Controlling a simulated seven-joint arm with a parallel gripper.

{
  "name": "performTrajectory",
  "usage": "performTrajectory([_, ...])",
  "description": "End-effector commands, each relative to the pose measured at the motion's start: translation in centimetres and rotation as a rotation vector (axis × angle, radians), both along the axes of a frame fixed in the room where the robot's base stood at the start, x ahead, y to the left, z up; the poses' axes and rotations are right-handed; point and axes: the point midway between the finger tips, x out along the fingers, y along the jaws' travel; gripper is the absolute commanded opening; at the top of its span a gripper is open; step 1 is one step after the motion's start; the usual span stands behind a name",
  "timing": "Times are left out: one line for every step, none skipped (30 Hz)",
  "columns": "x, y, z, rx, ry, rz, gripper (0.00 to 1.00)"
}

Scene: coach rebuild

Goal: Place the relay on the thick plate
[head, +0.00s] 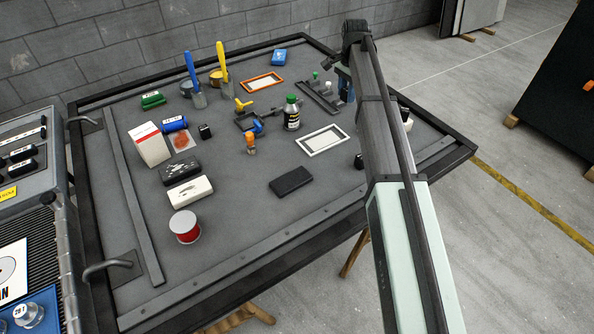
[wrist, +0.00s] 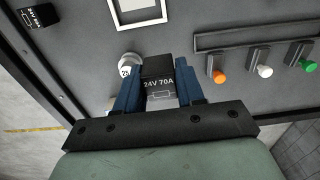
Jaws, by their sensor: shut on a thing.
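My gripper (wrist: 160,95) has its blue fingers shut on a black relay (wrist: 158,70) marked "24V 70A". In the head view my gripper (head: 346,88) is at the right side of the bench, beside the switch rail, and the relay in it is not clearly seen. The relay's height above the bench is hard to judge. A flat black plate (head: 291,180) lies on the bench's front middle, apart from my gripper. A white block (head: 190,191) and a black block (head: 180,171) lie farther left. I cannot tell for certain which is the thick plate.
A white frame (head: 323,139) and a bottle (head: 292,113) stand mid-bench. A rail with orange, white and green knobs (wrist: 264,71) is right of my fingers. A white round piece (wrist: 130,67) is close behind the left finger. Another black relay (wrist: 37,16) lies upper left.

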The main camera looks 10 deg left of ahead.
Motion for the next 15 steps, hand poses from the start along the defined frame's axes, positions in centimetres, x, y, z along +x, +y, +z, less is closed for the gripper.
performTrajectory([-2.7, 1.2, 0.1, 0.0, -0.001, 0.002, 0.08])
performTrajectory([-3.8, 2.0, 0.1, 0.0, -0.001, 0.003, 0.08])
performTrajectory([-5.3, 2.8, 0.3, 0.0, -0.001, 0.001, 0.08])
performTrajectory([-6.5, 3.5, 0.3, 0.001, -0.002, 0.001, 0.08])
performTrajectory([-7.6, 4.2, 0.4, 0.001, -0.002, 0.0, 0.08])
performTrajectory([-9.2, 4.9, 0.5, 0.0, -0.001, -0.001, 0.08])
performTrajectory([-10.4, 5.6, 0.5, 0.0, -0.001, -0.002, 0.08])
performTrajectory([-11.6, 6.1, 0.6, 0.0, -0.001, -0.003, 0.08])
performTrajectory([-13.2, 6.8, 0.6, 0.001, -0.001, -0.003, 0.08])
performTrajectory([-14.4, 7.3, 0.7, 0.0, -0.001, -0.005, 0.08])
performTrajectory([-15.6, 7.8, 0.7, 0.0, -0.001, -0.005, 0.08])
performTrajectory([-17.2, 8.5, 0.7, 0.0, -0.001, -0.007, 0.08])
performTrajectory([-18.4, 8.9, 0.8, 0.001, -0.002, -0.007, 0.08])
performTrajectory([-19.6, 9.3, 0.8, 0.001, -0.002, -0.008, 0.08])
performTrajectory([-21.1, 9.7, 0.8, 0.0, -0.001, -0.009, 0.08])
